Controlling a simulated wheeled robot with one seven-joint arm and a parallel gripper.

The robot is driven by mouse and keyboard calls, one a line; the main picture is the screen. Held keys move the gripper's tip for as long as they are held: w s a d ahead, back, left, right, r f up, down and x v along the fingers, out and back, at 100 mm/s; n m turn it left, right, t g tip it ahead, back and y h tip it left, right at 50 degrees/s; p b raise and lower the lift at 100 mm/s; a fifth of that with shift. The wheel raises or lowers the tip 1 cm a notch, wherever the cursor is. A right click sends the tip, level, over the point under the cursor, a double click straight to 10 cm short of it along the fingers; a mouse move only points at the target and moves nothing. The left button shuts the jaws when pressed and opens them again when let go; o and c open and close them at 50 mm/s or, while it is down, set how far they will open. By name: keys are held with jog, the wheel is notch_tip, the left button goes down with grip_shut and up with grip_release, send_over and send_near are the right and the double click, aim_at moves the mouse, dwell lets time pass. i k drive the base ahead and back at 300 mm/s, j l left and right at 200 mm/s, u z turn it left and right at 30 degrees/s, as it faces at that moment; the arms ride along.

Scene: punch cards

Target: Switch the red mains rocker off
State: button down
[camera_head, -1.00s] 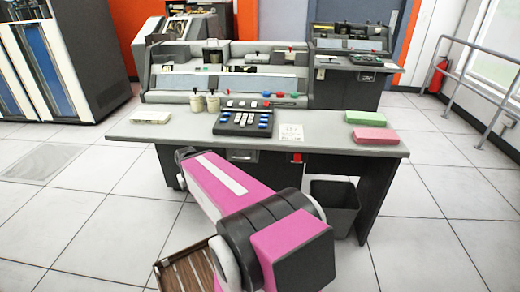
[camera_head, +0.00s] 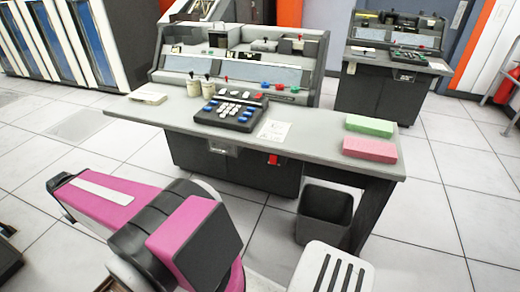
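The red mains rocker (camera_head: 273,159) is a small red patch on the front of the grey desk (camera_head: 330,168), just below the tabletop edge and right of a small metal plate. Its on or off position is too small to tell. My pink and dark grey arm (camera_head: 105,203) reaches across the lower left, with its far visible end well left of the rocker. My gripper cannot be made out in this view. No part of my arm touches the rocker or covers it.
A dark bin (camera_head: 325,213) stands under the desk's right side. A white slotted thing (camera_head: 330,270) is at the bottom edge. Tiled floor is clear at right.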

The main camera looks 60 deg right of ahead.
aim_at(273, 160)
jog(key=k+l+u, duration=0.1)
jog(key=k+u, duration=0.3)
jog(key=k+z, duration=0.2)
jog(key=k, duration=0.75)
jog(key=k+z, duration=0.25)
jog(key=z, duration=0.2)
jog(key=k+l+z, duration=0.15)
jog(key=z, duration=0.35)
jog(key=k+l+z, duration=0.25)
jog(key=z, duration=0.2)
jog(key=k, duration=0.1)
